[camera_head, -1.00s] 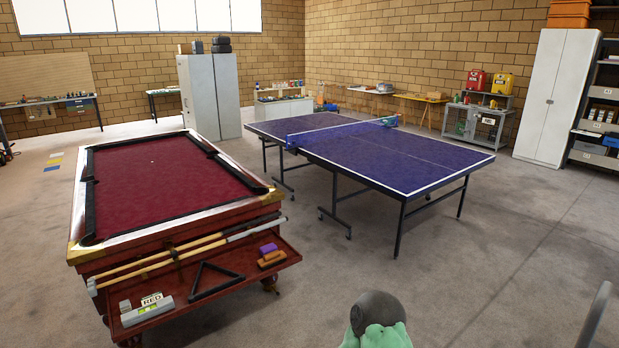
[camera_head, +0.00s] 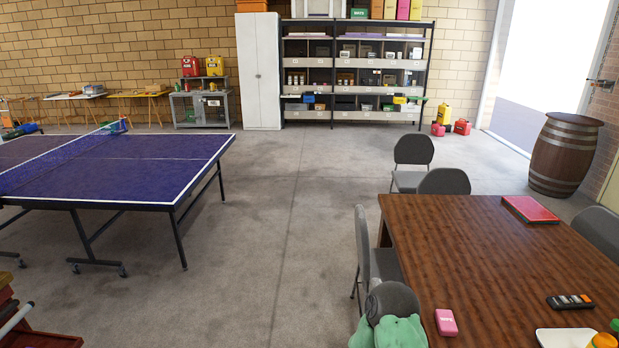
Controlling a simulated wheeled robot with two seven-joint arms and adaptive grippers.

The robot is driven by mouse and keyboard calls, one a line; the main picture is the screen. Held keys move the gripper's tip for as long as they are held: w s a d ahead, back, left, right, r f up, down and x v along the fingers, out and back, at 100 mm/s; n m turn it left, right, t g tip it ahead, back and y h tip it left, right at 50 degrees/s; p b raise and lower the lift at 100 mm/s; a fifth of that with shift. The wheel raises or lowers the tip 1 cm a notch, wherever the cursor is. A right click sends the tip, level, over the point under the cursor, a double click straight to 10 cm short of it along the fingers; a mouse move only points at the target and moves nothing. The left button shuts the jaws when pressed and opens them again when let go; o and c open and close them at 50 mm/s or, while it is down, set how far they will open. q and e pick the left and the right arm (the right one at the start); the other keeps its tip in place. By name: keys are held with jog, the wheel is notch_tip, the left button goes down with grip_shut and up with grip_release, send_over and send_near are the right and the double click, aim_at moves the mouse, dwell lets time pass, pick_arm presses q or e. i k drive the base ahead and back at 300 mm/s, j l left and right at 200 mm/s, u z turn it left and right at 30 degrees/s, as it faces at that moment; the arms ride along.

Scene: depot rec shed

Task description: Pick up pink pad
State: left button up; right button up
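A small pink pad (camera_head: 446,322) with pale lettering lies flat on the brown wooden table (camera_head: 450,240), near its left front part. It is uncovered and nothing touches it. Neither of my grippers can be made out in the view. A green lumpy shape (camera_head: 400,333) with a dark grey part behind it shows at the bottom edge, left of the pad; I cannot tell what it is.
A red folder (camera_head: 530,209), a remote (camera_head: 570,301) and a white tray (camera_head: 570,338) lie on the table. Grey chairs (camera_head: 413,150) stand around it; one (camera_head: 364,245) is at its left side. Open floor (camera_head: 270,250) lies between it and the ping-pong table (camera_head: 130,167).

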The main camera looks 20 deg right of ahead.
aim_at(445, 319)
jog(key=i+z, duration=0.1)
jog(key=z, duration=0.35)
jog(key=i+j+z, duration=0.1)
jog(key=z, duration=0.3)
jog(key=i+j+z, duration=0.1)
jog(key=z, duration=0.35)
jog(key=j+z, duration=0.1)
jog(key=z, duration=0.35)
jog(key=i+j+z, duration=0.1)
jog(key=z, duration=0.3)
jog(key=k+j, duration=0.05)
jog(key=j, duration=0.05)
